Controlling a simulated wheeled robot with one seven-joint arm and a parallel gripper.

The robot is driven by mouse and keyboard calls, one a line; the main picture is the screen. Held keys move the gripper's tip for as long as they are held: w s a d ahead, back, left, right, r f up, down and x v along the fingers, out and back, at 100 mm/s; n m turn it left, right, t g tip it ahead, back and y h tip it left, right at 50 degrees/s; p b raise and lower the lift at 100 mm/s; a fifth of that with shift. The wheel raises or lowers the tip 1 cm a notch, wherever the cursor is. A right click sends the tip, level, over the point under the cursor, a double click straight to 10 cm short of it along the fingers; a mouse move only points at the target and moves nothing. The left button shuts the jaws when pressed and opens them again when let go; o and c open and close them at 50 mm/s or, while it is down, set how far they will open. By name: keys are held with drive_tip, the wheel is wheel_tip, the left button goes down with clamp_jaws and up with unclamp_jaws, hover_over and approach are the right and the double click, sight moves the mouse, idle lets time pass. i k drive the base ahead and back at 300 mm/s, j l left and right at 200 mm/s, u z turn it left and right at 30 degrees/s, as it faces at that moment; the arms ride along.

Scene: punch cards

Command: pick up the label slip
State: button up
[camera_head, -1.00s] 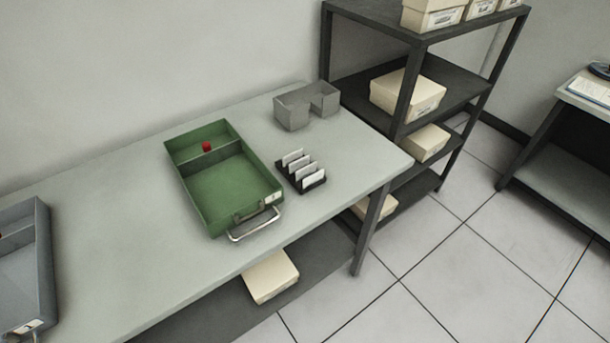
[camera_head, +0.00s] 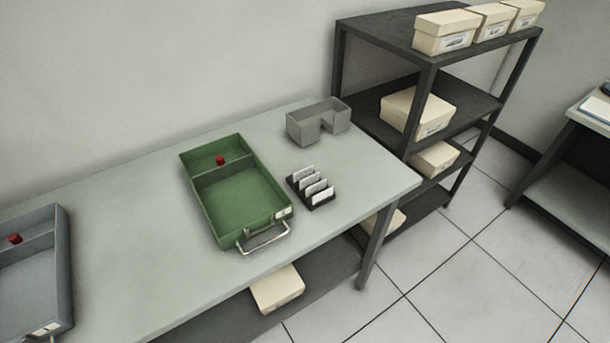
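Several white slips (camera_head: 318,188) stand upright in a small black rack (camera_head: 322,203) on the table, just right of the green tray. I cannot tell from here which of them is the label slip, or read any writing on them. The green tray (camera_head: 237,202) has a divider, a metal handle at its front and a small white label (camera_head: 284,213) on its front wall. My gripper is not in view.
A grey tray (camera_head: 66,265) stands at the left of the table (camera_head: 130,215). A grey open box (camera_head: 318,122) stands behind the rack. Dark shelving (camera_head: 425,75) with cream boxes adjoins the table's right end. Table space between the trays is clear.

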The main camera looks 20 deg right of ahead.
sight(306, 173)
drive_tip(key=u, duration=0.35)
drive_tip(key=i+l+u, duration=0.15)
drive_tip(key=l+u, duration=0.15)
drive_tip(key=u, duration=0.2)
drive_tip(key=i+l+u, duration=0.1)
drive_tip(key=l+u, duration=0.4)
drive_tip(key=i+l+u, duration=0.1)
drive_tip(key=l+u, duration=0.2)
drive_tip(key=u, duration=0.15)
drive_tip(key=l+u, duration=0.1)
drive_tip(key=l, duration=0.55)
drive_tip(key=k+l+u, duration=0.1)
drive_tip(key=l, duration=0.55)
drive_tip(key=l+u, duration=0.1)
drive_tip(key=l, duration=0.55)
